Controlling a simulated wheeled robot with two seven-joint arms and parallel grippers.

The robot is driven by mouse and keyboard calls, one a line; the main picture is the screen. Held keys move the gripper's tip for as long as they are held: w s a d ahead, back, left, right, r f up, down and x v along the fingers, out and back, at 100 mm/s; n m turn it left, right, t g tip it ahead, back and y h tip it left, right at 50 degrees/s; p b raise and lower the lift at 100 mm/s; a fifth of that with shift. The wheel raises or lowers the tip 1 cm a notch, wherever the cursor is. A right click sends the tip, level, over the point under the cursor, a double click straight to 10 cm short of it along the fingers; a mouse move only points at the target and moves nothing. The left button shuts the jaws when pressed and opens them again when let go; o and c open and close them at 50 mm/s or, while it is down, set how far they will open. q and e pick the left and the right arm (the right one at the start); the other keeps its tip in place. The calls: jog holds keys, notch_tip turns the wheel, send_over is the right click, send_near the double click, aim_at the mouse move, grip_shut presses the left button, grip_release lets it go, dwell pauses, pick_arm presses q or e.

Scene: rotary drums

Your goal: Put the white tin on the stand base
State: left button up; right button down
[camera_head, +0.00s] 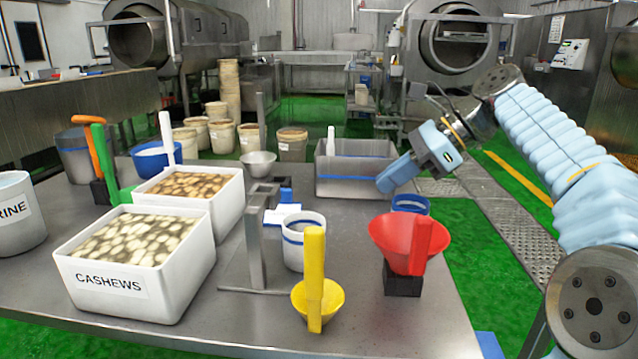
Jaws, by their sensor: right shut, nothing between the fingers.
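The white tin (293,252) has blue bands and stands upright near the table's middle, its front right partly hidden by the yellow scoop's handle. The grey metal stand (255,245) is just left of the tin, with a thin flat base (250,291) low on the table. I cannot tell whether the tin's bottom rests on that base or on the table beside it. My right gripper (386,182) is shut and empty, above and to the right of the tin and apart from it. My left gripper is not in view.
A yellow scoop (318,298) is in front of the tin. A red scoop (405,242) on a black block stands to the right. A white cashews tub (105,282) is at left. A grey metal bin (352,178) is behind.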

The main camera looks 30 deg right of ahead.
pick_arm(q)
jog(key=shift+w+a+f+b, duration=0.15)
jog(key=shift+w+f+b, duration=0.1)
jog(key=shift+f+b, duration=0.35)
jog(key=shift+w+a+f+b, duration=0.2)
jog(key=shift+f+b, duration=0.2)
jog(key=shift+b, duration=0.25)
pick_arm(e)
jog(key=w+a+f+g, duration=0.1)
jog(key=w+a+f, duration=0.2)
jog(key=a+f, duration=0.4)
jog(key=shift+a+f, duration=0.15)
jog(key=shift+a, duration=0.35)
